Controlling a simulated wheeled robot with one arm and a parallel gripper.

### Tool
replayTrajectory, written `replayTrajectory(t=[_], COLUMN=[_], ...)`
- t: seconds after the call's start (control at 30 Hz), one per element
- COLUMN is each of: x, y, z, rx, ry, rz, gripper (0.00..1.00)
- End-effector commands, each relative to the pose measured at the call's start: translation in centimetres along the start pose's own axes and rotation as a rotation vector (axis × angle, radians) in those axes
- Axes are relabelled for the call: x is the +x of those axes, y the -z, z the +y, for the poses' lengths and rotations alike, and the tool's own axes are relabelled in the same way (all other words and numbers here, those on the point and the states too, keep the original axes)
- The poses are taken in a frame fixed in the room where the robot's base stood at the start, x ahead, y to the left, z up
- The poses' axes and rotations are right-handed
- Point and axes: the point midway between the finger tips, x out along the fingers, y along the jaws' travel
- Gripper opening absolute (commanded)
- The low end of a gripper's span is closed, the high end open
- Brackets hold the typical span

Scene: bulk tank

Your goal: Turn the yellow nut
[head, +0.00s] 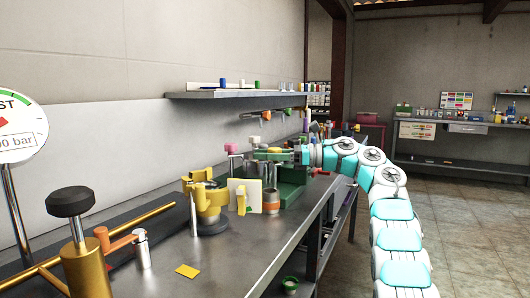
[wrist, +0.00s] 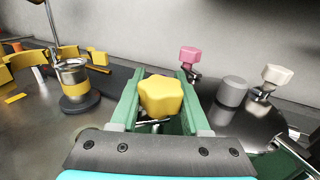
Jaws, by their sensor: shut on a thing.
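The yellow nut (wrist: 161,96) is a lobed, star-shaped knob in the middle of the wrist view. The two green fingers of my gripper (wrist: 159,78) stand on its left and right sides and are shut on it. What the nut sits on is mostly hidden below it. In the head view my gripper (head: 272,151) is over the far part of the bench, at the end of my white and teal arm. The nut is too small there to make out clearly.
A pink knob (wrist: 189,55), a grey cylinder (wrist: 232,91) and a white knob (wrist: 274,75) stand close beyond and right of my gripper. A metal cylinder with a yellow band (wrist: 74,78) stands left. A shelf (head: 235,93) hangs above the steel bench (head: 160,255).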

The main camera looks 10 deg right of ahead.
Motion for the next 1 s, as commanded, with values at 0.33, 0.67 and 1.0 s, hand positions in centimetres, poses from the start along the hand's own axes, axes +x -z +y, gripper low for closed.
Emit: replayTrajectory(t=[0.33, 0.67, 1.0], x=[-0.03, -0.02, -0.07], y=[-0.19, -0.12, -0.01], z=[-0.02, -0.01, 0.03], rx=[-0.001, -0.001, -0.001], ry=[-0.001, -0.001, -0.002], rz=[-0.003, -0.002, -0.001], gripper=[0.0, 0.71, 0.76])
